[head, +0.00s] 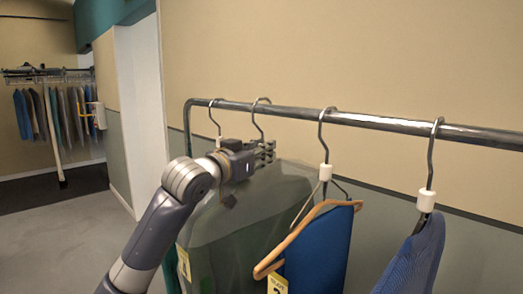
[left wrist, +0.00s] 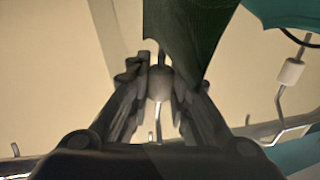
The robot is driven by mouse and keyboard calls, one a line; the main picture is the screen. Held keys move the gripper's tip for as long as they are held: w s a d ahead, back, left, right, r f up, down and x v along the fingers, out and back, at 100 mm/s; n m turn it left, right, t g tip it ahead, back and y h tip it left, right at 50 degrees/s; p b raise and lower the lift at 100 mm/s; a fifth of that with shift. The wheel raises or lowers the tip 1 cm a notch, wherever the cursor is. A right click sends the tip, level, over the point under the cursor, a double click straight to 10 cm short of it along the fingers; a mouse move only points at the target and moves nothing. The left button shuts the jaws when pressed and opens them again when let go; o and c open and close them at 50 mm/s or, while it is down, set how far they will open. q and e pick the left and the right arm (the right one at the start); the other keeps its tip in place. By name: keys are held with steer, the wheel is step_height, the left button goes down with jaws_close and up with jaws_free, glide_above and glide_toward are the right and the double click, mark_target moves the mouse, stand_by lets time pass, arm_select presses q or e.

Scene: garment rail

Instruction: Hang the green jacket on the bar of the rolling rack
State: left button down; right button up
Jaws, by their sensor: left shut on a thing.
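The green jacket (head: 255,215) hangs below my left gripper in the head view, grey-green there; its dark green cloth (left wrist: 190,30) shows in the left wrist view. My left gripper (head: 268,154) is shut on the neck (left wrist: 159,84) of the jacket's hanger. The hanger's hook (head: 261,112) rises from the fingers to the bar (head: 290,111) of the rolling rack, its curved top at the bar's height. I cannot tell whether the hook bears on the bar. My right gripper is not in view.
A hanger with a white collar (head: 219,142) hangs to the left of my gripper. To the right hang a blue garment (head: 320,248) on a wooden hanger and another blue garment (head: 415,260). A second rack of clothes (head: 55,115) stands far left. The bar between the hangers is bare.

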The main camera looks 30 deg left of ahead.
arm_select(q)
steer(key=shift+r, duration=0.1)
steer(key=c, duration=1.4)
jaws_free()
steer(key=shift+s, duration=0.1)
steer(key=shift+f, duration=0.25)
steer(key=s+a, duration=0.1)
steer(key=s, duration=1.1)
steer(key=shift+r, duration=0.2)
